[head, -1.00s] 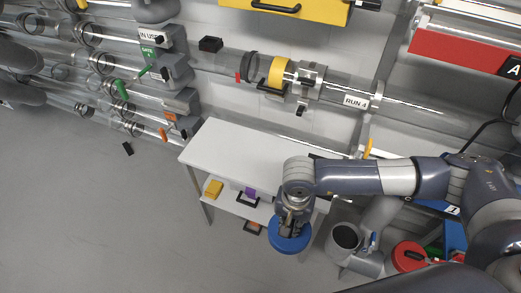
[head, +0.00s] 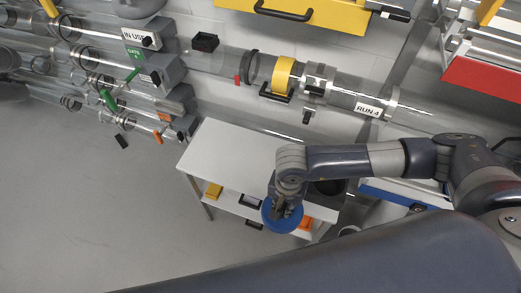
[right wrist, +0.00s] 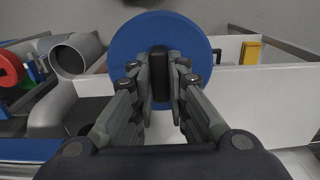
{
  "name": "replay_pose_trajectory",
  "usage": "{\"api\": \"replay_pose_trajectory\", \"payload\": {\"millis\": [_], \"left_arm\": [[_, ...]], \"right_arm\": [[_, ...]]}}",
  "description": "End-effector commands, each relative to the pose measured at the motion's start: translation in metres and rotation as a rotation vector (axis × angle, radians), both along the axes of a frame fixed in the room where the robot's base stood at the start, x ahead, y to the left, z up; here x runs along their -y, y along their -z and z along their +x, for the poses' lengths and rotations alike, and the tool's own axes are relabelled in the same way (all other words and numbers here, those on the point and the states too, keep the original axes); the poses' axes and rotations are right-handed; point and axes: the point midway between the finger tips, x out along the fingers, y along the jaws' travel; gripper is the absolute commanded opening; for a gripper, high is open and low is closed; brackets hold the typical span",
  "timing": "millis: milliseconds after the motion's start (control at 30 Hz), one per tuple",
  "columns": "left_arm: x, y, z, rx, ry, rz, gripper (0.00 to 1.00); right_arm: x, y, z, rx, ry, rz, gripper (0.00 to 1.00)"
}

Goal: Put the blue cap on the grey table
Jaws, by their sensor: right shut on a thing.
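The blue cap (head: 282,228) is a round disc with a dark handle, held in my right gripper (head: 283,205). In the right wrist view the blue cap (right wrist: 160,25) faces the camera, and the fingers of my right gripper (right wrist: 163,72) are closed on its dark handle. The grey table (head: 235,150) is a pale flat top on legs in the middle of the head view. Its visible top is bare. In the head view the cap overlaps the table's near right side, in front of the lower shelf; its height is hard to tell. My left gripper is not seen.
The lower shelf holds a yellow block (head: 213,190) and an orange thing (head: 305,223). Clear tubes run along the wall behind, with a yellow ring (head: 283,74) and a RUN 4 label (head: 367,108). A red disc (right wrist: 10,68) and an open cylinder (right wrist: 75,55) stand left in the wrist view.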

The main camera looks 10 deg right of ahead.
Motion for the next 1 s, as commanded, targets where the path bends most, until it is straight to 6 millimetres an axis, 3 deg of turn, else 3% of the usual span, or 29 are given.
{"api": "replay_pose_trajectory", "payload": {"millis": [167, 500, 633, 867, 1000], "left_arm": [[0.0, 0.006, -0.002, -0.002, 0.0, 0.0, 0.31], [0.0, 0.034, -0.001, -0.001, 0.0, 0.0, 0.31], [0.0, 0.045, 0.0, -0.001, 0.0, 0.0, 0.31], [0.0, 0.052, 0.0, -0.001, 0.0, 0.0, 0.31], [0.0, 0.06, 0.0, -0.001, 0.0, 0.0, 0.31]], "right_arm": [[0.001, 0.004, 0.022, 0.003, 0.002, -0.001, 0.0], [0.009, 0.015, 0.113, 0.004, 0.004, 0.001, 0.0], [0.012, 0.018, 0.141, 0.002, 0.002, 0.0, 0.0], [0.014, 0.018, 0.16, 0.0, 0.001, 0.0, 0.0], [0.013, 0.034, 0.158, -0.004, -0.001, 0.0, 0.0]]}}
